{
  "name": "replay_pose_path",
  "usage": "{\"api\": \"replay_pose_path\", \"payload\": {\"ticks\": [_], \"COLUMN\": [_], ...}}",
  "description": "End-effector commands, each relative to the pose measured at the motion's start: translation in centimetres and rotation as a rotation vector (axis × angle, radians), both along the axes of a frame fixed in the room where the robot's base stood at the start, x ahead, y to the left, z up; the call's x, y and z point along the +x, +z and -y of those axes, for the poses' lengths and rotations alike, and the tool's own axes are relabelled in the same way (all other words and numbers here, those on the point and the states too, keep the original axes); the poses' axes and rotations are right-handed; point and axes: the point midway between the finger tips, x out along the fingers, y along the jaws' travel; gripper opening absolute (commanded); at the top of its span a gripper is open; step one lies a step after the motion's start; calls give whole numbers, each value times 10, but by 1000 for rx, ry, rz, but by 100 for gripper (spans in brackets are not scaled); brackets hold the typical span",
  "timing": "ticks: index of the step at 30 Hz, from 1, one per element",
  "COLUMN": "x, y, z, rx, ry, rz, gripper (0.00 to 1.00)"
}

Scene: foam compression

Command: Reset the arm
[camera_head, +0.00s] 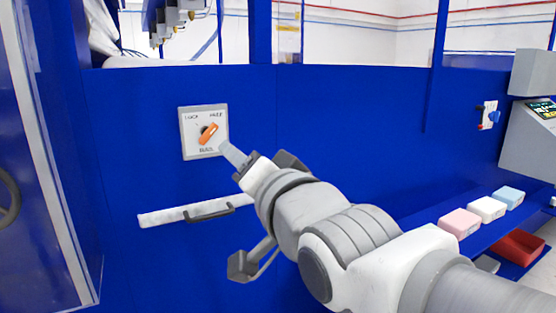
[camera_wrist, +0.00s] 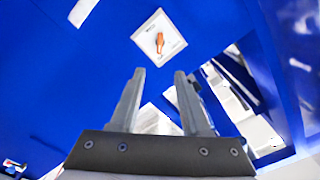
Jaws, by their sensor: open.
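My gripper (camera_head: 236,156) is in front of the blue panel, just right of and below a square switch plate (camera_head: 187,143). In the wrist view my gripper (camera_wrist: 160,75) shows two parallel fingers apart with nothing between them. An orange knob (camera_head: 208,133) sits on the plate, tilted, with labels around it; the label at the upper left looks like LOCK. The knob also shows in the wrist view (camera_wrist: 159,42), beyond the fingertips and apart from them.
A white strip with a dark handle (camera_head: 208,212) is below the switch. Pink (camera_head: 460,223), white (camera_head: 486,208) and blue (camera_head: 508,197) foam blocks lie on a blue ledge at the right, near a red bin (camera_head: 518,247). A grey control box (camera_head: 530,140) stands above. The blue panel (camera_head: 340,120) is mostly bare.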

Motion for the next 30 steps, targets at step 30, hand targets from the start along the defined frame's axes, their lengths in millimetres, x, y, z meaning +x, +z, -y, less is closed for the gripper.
{"api": "replay_pose_path", "payload": {"ticks": [30], "x": [-122], "y": [-92], "z": [223], "rx": [-960], "ry": [-49], "rz": [-778], "gripper": [46]}}
